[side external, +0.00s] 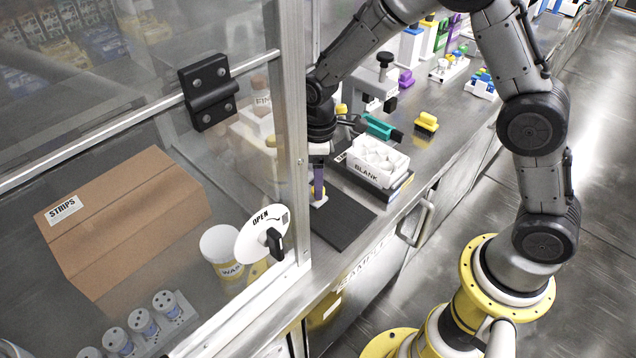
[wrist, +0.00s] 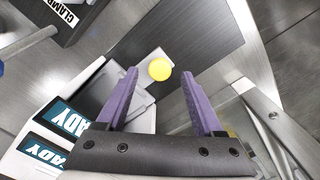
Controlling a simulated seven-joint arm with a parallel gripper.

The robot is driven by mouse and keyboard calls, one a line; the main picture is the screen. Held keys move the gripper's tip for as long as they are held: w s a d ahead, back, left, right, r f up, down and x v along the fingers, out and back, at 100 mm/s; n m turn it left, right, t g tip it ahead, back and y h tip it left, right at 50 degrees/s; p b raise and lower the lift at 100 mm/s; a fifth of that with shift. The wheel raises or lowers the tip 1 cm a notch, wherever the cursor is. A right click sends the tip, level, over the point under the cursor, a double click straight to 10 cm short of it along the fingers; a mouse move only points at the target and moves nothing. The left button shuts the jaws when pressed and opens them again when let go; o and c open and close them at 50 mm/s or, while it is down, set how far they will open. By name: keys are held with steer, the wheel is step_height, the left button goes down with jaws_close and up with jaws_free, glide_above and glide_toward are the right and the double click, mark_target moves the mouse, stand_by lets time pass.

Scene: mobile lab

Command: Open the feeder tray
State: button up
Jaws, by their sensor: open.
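A round yellow knob (wrist: 160,69) sits on a pale tab (wrist: 147,82) in the wrist view; I take this tab to be part of the feeder tray, though no label confirms it. A dark flat plate (wrist: 190,40) lies beyond it. My gripper (wrist: 159,74) is open, its two purple fingers on either side of the knob in the picture, with nothing held. I cannot tell how far above the knob they are. In the side view the purple fingers (side external: 318,182) point down at the knob (side external: 317,196), partly behind the door frame. Most of the tray is hidden.
A glass door with a metal frame (side external: 295,130) and an "OPEN" dial (side external: 262,234) stands close left of my gripper. A white "BLANK" box (side external: 378,160) is to the right. The dark mat (side external: 345,215) in front is bare. "READY" labels (wrist: 70,118) show at lower left in the wrist view.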

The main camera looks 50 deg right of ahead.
steer(key=shift+f, duration=1)
jaws_close()
stand_by(0.8)
